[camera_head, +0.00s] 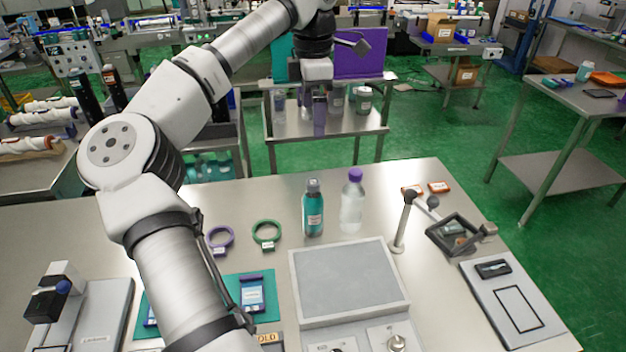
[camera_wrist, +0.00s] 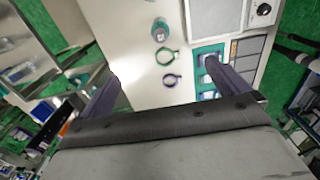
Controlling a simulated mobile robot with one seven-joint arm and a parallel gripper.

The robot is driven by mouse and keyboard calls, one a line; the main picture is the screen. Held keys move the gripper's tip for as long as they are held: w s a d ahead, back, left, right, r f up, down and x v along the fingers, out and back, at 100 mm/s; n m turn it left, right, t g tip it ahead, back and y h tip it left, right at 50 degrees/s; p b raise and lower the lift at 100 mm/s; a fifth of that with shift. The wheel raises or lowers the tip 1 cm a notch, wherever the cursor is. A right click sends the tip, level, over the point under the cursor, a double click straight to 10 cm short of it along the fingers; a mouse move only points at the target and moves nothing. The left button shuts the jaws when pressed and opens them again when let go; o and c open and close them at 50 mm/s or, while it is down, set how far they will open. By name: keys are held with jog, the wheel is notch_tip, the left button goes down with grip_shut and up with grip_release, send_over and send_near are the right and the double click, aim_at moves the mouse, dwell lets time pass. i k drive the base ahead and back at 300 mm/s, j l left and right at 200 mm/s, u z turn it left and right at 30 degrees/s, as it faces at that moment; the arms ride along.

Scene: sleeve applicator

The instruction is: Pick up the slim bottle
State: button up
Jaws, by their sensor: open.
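Two bottles stand upright on the steel table. One is a teal bottle (camera_head: 313,210) with a dark cap and a white label. The other is a clear bottle (camera_head: 352,206) with a purple cap, just to its right. I cannot tell for sure which one is the slim bottle; the teal one looks a little narrower. The teal bottle also shows in the wrist view (camera_wrist: 160,31), beyond my fingertips. My gripper (camera_head: 319,118) is raised well above the table, with purple fingers. In the wrist view its fingers (camera_wrist: 161,72) are wide apart with nothing between them.
A purple ring (camera_head: 220,238) and a green ring (camera_head: 266,234) stand left of the teal bottle. A raised grey tray (camera_head: 350,314) lies in front of the bottles. A small post (camera_head: 402,225) rises to the right. The table behind the bottles is clear.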

aim_at(312, 201)
jog(key=k, duration=1)
